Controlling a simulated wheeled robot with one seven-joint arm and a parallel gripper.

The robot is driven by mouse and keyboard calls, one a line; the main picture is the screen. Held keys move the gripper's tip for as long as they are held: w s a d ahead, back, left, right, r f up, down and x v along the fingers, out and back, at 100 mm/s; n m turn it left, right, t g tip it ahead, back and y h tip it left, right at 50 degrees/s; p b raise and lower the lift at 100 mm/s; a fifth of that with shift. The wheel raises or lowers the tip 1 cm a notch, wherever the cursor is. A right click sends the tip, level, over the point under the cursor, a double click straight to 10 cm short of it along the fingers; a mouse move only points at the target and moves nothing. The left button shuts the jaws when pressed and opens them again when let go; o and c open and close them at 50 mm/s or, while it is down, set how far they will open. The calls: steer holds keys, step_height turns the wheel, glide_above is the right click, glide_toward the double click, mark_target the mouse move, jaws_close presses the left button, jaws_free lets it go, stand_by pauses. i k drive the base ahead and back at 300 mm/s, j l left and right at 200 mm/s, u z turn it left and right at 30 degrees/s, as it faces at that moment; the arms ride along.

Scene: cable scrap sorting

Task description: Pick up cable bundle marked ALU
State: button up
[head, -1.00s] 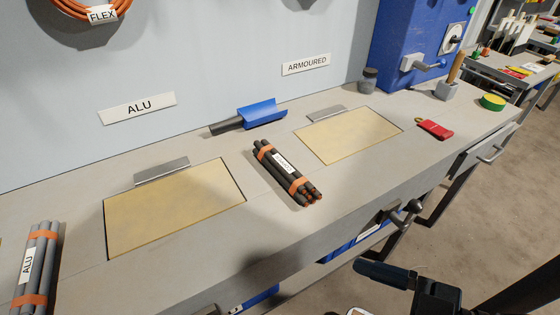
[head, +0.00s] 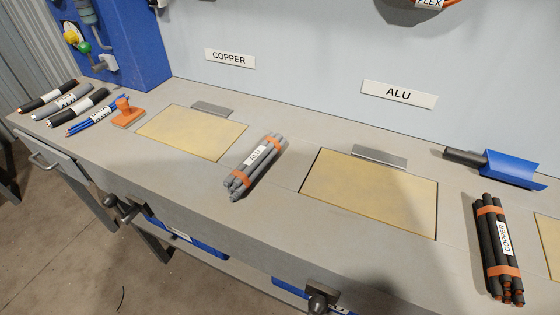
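The cable bundle marked ALU (head: 254,164) lies on the bench between two tan panels. It is grey, bound with orange bands, with a white ALU label, and lies slanted with one end toward the front edge. Nothing touches it. A second bundle, dark with orange bands and a label reading COPPER (head: 496,245), lies further right. My gripper does not show in the head view now.
Tan panels with metal handles lie under the COPPER sign (head: 229,58) and the ALU sign (head: 398,94). A blue scoop (head: 512,169) lies at the back right. Several cables (head: 68,104) and an orange stamp-like object (head: 127,112) lie at left. Vice handles (head: 318,301) jut from the front.

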mark_target(242, 177)
steer(key=j+z, duration=0.3)
steer(key=j, duration=0.4)
steer(key=j+z, duration=0.3)
steer(key=j, duration=0.45)
steer(key=k+j+z, duration=0.15)
steer(key=j+z, duration=0.2)
steer(key=j, duration=0.3)
